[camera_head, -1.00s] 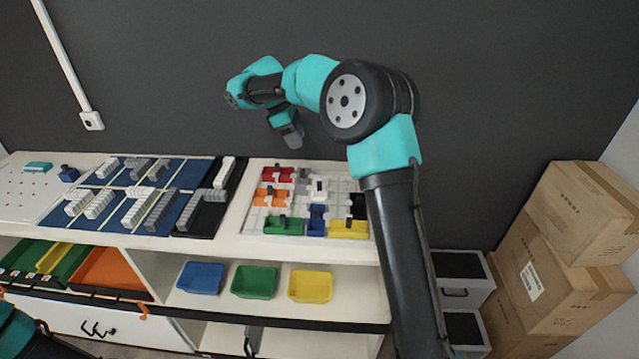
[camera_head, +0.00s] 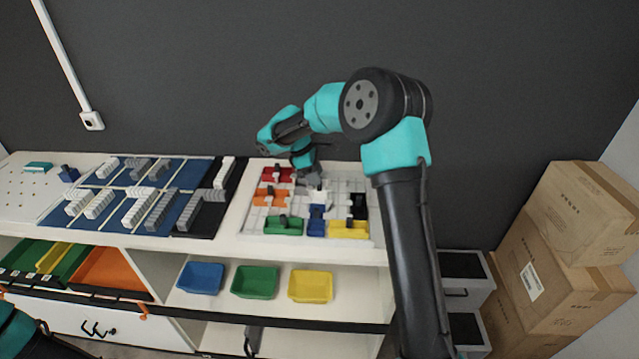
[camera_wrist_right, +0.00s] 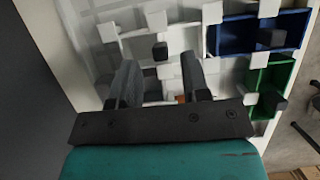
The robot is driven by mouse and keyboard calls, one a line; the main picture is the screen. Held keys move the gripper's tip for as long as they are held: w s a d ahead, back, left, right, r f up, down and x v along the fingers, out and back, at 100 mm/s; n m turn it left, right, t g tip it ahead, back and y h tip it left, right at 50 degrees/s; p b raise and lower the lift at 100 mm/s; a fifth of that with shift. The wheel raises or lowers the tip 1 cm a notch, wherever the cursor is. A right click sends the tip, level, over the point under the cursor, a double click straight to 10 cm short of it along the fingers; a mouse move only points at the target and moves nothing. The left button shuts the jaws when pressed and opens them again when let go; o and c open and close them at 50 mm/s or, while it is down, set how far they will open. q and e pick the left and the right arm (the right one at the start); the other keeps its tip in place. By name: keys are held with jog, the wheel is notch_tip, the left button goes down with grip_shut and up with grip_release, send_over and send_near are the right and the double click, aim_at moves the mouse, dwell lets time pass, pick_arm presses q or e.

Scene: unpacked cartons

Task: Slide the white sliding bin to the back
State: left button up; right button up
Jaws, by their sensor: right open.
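The white sliding bin (camera_head: 319,197) sits in the grid of the white sliding board (camera_head: 257,219), behind a blue bin. In the right wrist view the white bin (camera_wrist_right: 180,40) has a dark knob and lies just beyond my fingertips. My right gripper (camera_head: 312,181) is low over the back middle of the board, and it partly hides the bins there. Its two fingers are apart with nothing held between them in the right wrist view (camera_wrist_right: 160,80). I cannot tell whether they touch anything. My left gripper is out of view.
Red (camera_head: 277,175), orange (camera_head: 270,197), green (camera_head: 283,226), blue (camera_head: 317,222), yellow (camera_head: 348,229) and black (camera_head: 359,206) bins share the board. A dark wall (camera_head: 200,60) stands close behind. Cartons (camera_head: 545,270) are stacked at the right.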

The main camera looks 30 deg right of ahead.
aim_at(320, 190)
jog(key=shift+x, duration=1.85)
jog(key=shift+c, duration=0.4)
grip_shut()
